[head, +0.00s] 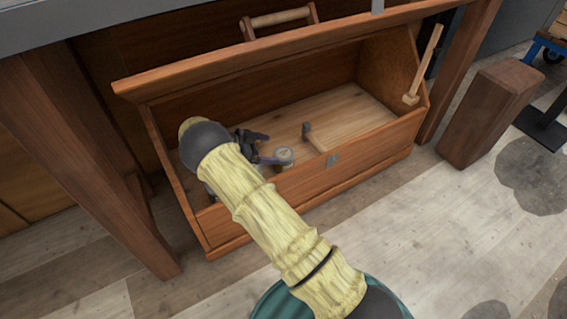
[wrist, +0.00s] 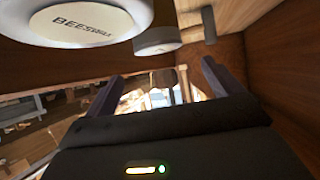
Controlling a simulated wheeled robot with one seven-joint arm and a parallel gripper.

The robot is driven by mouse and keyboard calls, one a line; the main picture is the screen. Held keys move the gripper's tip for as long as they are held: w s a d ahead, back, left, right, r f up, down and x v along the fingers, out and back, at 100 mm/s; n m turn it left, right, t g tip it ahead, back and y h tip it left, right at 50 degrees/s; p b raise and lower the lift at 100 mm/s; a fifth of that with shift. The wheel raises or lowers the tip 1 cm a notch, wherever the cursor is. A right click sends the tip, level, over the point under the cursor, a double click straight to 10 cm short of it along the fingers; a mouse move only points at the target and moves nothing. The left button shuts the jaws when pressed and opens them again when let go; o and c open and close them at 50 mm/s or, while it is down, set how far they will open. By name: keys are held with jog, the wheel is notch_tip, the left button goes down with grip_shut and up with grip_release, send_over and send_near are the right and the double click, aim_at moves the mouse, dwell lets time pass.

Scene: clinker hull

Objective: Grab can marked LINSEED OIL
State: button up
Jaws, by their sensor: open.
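No label reading LINSEED OIL can be read in either view. My gripper (head: 264,147) is open inside the left part of a wooden box, with its fingers close to a small grey can with a pale top (head: 284,153). In the wrist view my gripper (wrist: 163,73) has its two dark fingers spread apart, with nothing held between them. A round pale tin marked BEESWAX (wrist: 85,22) fills the upper left. Beside it is a smaller cylindrical container (wrist: 157,38) with no readable label. My arm hides part of the box's left end.
The wooden box (head: 310,175) has raised walls and stands under a bench. A small hammer (head: 314,138) lies inside it, and a wooden mallet (head: 426,65) leans at its right end. A bench leg (head: 105,165) is on the left and a wooden block (head: 490,112) on the right.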

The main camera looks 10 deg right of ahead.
aim_at(282, 153)
jog(key=d+f+b, duration=0.1)
jog(key=f+b, duration=0.1)
jog(key=d+f+b, duration=0.1)
jog(key=d+b, duration=0.1)
jog(key=shift+w+d+f, duration=0.1)
jog(key=shift+w+f, duration=0.1)
jog(key=shift+f, duration=0.15)
jog(key=shift+d, duration=0.4)
jog(key=c, duration=1.8)
